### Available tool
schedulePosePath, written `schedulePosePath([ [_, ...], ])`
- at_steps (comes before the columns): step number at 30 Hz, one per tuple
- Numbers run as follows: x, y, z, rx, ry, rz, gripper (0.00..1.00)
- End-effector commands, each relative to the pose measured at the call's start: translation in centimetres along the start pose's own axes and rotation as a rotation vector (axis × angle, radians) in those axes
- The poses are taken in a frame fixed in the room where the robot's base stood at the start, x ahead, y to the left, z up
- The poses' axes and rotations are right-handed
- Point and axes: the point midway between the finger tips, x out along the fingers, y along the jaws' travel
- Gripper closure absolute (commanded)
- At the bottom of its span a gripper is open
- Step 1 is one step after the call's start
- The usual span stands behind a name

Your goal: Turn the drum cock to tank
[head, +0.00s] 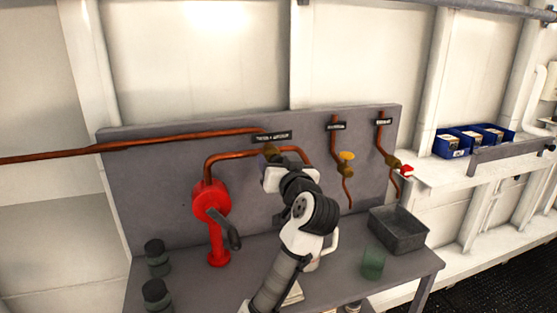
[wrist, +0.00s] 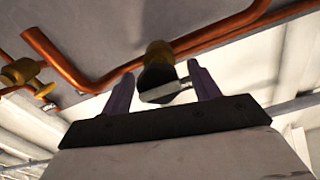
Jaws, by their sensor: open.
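A brass cock (head: 270,152) sits on the copper pipe under the widest label (head: 272,136) on the grey back panel; the lettering is too small to read surely. My gripper hides most of it in the head view. In the wrist view the brass cock (wrist: 158,54) has a dark hub and a flat grey handle (wrist: 160,93). My gripper (wrist: 160,70) is open, with one finger on each side of the handle. The right finger looks very close to the handle's end; I cannot tell if they touch. The gripper also shows in the head view (head: 270,163).
A red hand pump (head: 212,215) with a dark crank stands left of my arm. Cocks with a yellow handle (head: 346,156) and a red handle (head: 407,170) are to the right. A grey metal bin (head: 398,232), a green cup (head: 373,263) and dark canisters (head: 157,257) stand on the bench.

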Motion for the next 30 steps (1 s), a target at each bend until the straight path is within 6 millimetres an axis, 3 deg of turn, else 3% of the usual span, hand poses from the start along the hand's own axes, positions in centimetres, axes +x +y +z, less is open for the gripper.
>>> schedulePosePath([
  [7, 0.05, 0.00, 0.03, 0.000, 0.000, 0.000, 0.40],
  [17, 0.03, 0.00, 0.04, 0.001, 0.000, 0.000, 0.83],
  [30, 0.06, 0.07, 0.12, 0.102, -0.003, 0.000, 0.84],
])
